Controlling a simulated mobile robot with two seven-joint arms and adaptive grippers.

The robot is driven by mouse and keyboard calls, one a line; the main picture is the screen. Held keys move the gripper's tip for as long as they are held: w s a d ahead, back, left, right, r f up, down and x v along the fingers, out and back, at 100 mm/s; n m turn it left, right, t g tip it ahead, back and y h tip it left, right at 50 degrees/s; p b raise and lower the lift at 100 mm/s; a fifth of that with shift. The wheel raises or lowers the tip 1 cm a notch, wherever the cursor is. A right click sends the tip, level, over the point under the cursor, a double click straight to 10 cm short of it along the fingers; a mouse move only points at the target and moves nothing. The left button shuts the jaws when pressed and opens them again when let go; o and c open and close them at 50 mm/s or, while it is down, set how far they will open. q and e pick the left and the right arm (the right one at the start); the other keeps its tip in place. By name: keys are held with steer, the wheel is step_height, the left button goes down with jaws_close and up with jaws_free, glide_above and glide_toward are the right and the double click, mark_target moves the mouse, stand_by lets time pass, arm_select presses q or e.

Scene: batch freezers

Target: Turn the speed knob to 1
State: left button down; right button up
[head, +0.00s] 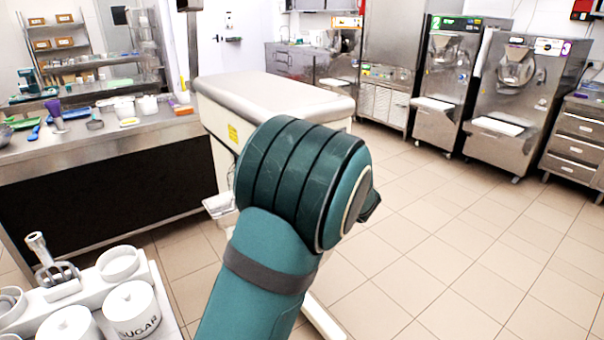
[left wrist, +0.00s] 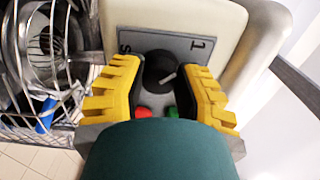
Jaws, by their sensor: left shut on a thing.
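The dark round speed knob (left wrist: 160,70) sits on a grey panel (left wrist: 150,42) marked "1" on the right and "S" on the left. A light mark on the knob points right and slightly up. My left gripper (left wrist: 158,88), with yellow ridged fingers, is shut on the knob, one finger on each side. A red button (left wrist: 143,112) and a green button (left wrist: 173,112) lie just below the knob, partly hidden by my gripper. In the head view my teal arm hides the gripper and knob. My right gripper is in neither view.
A large pale machine (head: 275,95) stands behind my arm. A wire guard (left wrist: 45,100) and metal bowl show at left in the left wrist view. A steel counter (head: 100,135) is at left, white canisters (head: 131,310) at lower left. The right floor is clear.

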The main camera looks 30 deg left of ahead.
arm_select(q)
steer(key=shift+a+n, duration=0.1)
steer(key=shift+n, duration=0.2)
steer(key=shift+r, duration=0.1)
steer(key=c, duration=0.9)
jaws_free()
steer(key=shift+o, duration=0.2)
steer(key=v, duration=1.2)
